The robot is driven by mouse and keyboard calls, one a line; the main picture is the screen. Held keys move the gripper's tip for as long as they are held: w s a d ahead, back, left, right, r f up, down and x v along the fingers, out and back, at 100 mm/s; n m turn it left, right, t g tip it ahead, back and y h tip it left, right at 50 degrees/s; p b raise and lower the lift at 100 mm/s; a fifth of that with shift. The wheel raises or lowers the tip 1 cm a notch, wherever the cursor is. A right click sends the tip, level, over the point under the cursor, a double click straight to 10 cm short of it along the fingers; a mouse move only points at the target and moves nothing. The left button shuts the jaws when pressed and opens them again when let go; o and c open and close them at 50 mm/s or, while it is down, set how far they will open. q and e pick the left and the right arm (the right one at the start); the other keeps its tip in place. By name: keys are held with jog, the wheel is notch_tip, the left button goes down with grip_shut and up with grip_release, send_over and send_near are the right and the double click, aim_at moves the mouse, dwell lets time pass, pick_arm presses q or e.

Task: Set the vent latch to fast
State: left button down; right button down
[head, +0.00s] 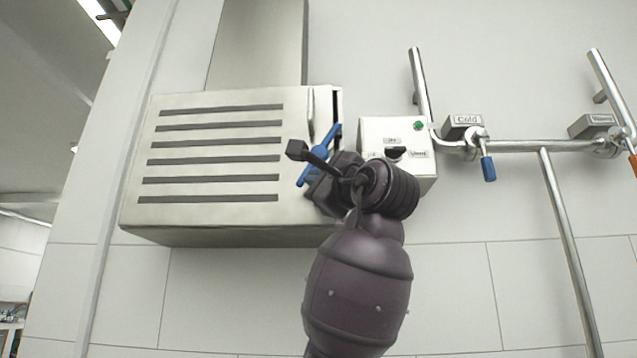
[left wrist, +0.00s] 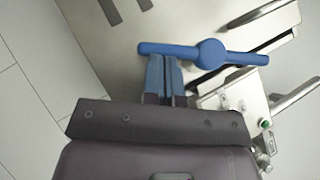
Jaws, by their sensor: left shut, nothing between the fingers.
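The vent latch is a blue two-armed handle with a round hub (head: 328,146) on the right part of the metal vent box (head: 135,190). In the head view it stands tilted, upper end to the right, and my gripper and wrist cover part of it. In the left wrist view the blue latch (left wrist: 212,52) lies nearly level across the top. My left gripper (head: 322,190) is at the latch's lower end. In the left wrist view its blue fingers (left wrist: 162,62) are shut and empty, their tips against or just beside the latch's left arm. My right gripper is not in view.
A control box (head: 372,126) with a black knob (head: 396,153) and green light stands close to the right of my wrist. Farther right are pipes, a blue-handled cold valve (head: 488,168) and an orange-handled valve (head: 633,163). The wall below the vent is clear.

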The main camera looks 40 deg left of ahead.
pick_arm(q)
jog(key=shift+s+a+m, duration=0.1)
jog(key=shift+a+m, duration=0.05)
jog(key=shift+m, duration=0.15)
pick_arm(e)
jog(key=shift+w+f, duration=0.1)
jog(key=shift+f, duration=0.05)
pick_arm(q)
jog(key=shift+s+a+r+m+t+b, duration=0.2)
jog(key=shift+s+a+r+m+t, duration=0.35)
jog(key=shift+m+t, duration=0.65)
jog(key=shift+s+a+r+m+t+b, duration=0.25)
jog(key=shift+a+r+m+t, duration=0.15)
jog(key=shift+a+m+t, duration=0.55)
jog(key=shift+s+a+r+m+t+b, duration=0.2)
jog(key=shift+s+a+r+m+t, duration=0.25)
jog(key=shift+m+t, duration=0.9)
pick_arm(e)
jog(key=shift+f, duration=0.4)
pick_arm(q)
jog(key=shift+r, duration=0.15)
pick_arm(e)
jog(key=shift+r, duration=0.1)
pick_arm(q)
jog(key=shift+a, duration=0.1)
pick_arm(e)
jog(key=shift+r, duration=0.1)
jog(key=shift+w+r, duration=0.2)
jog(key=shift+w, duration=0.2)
